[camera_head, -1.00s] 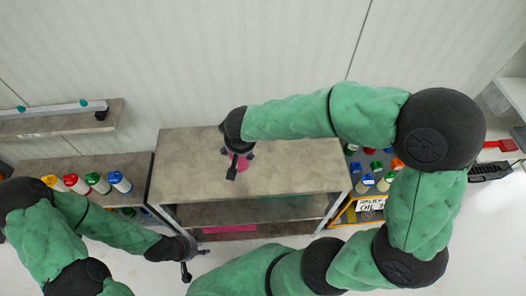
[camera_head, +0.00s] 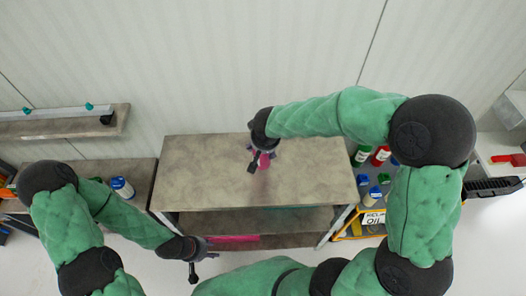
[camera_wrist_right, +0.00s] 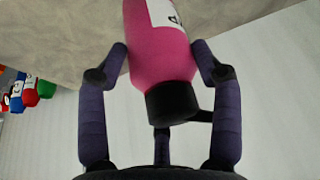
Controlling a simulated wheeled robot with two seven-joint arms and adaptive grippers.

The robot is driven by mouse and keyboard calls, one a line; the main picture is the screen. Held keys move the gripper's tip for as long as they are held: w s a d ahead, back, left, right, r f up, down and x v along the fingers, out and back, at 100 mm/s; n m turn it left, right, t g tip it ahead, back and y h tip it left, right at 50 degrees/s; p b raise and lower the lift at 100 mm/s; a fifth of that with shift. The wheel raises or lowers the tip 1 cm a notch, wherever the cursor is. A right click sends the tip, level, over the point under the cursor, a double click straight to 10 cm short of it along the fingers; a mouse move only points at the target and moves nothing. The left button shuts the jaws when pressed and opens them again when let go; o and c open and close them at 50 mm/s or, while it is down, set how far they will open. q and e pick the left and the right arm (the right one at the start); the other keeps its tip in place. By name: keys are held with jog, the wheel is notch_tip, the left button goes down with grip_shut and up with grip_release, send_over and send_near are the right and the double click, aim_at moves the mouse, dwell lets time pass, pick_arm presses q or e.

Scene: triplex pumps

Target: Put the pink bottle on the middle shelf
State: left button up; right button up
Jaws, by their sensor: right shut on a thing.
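The pink bottle (camera_wrist_right: 160,48) has a white label and a black cap, and fills the upper middle of the right wrist view. My right gripper (camera_wrist_right: 162,75) is shut on it, with its fingers on both sides near the cap end. In the head view the right gripper (camera_head: 260,160) is over the rack's top, hiding most of the bottle (camera_head: 264,163). The rack's middle shelf (camera_head: 250,222) is below the top surface (camera_head: 210,180). My left gripper (camera_head: 200,258) is at the rack's front left, with its fingers apart and empty.
Something flat and pink (camera_head: 233,239) lies low in the rack. A side shelf at the left holds a white-and-blue bottle (camera_head: 122,187). A wall ledge (camera_head: 60,125) is at the upper left.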

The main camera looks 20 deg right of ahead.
jog(key=w+f, duration=0.1)
jog(key=w+d+f, duration=0.1)
jog(key=f, duration=0.1)
jog(key=shift+w+b, duration=0.25)
jog(key=shift+b, duration=0.05)
notch_tip(320, 180, down, 3)
jog(key=shift+w+f+b, duration=0.15)
jog(key=shift+b, duration=0.45)
jog(key=shift+f, duration=0.15)
jog(key=o, duration=1.4)
jog(key=shift+o, duration=0.2)
